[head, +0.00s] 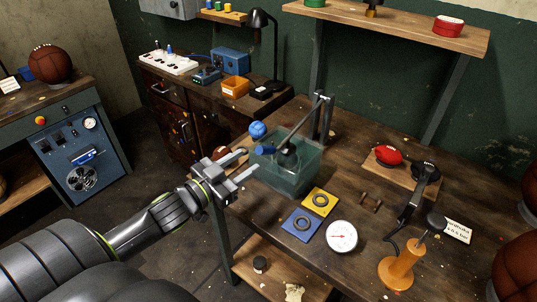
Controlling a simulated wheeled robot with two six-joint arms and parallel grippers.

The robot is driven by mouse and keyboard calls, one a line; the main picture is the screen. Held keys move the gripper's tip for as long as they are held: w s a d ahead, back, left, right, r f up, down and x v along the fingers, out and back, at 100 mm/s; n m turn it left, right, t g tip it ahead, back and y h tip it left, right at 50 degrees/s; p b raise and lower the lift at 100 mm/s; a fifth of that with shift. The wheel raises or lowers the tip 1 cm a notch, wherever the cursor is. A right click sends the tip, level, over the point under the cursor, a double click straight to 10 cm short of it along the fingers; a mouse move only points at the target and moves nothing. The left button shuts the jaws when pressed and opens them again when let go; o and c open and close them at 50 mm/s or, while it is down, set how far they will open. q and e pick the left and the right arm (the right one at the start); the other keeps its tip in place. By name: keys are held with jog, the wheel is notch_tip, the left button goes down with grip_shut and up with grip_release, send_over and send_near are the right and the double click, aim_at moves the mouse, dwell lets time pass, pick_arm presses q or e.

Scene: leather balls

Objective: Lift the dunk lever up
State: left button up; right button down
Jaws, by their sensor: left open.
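The dunk lever (308,118) is a dark bar that slopes down from an upright post (330,115) at the back of the tank. Its lower end is over a clear water tank (305,180), with a dark piece (287,155) under it. A blue grip (265,150) sticks out toward the tank's left side. My left gripper (249,163) is open and empty, its fingers pointing right, just left of the tank and close to the blue grip. I cannot tell whether a finger touches the tank. My right gripper is not in view.
A blue ball (257,130) shows behind the grip. Yellow (320,201) and blue (301,223) pads with rings, a round gauge (341,236) and an orange hand pump (400,267) sit on the bench right of the gripper. A shelf (400,25) hangs above the back.

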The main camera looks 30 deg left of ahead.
aim_at(269, 147)
pick_arm(q)
jog(key=w, duration=0.2)
jog(key=w+d+b, duration=0.1)
jog(key=w, duration=0.2)
jog(key=w+b, duration=0.1)
jog(key=w, duration=0.1)
jog(key=shift+w+d, duration=0.25)
jog(key=shift+w, duration=0.1)
jog(key=shift+w+d, duration=0.15)
jog(key=shift+w, duration=0.5)
grip_shut()
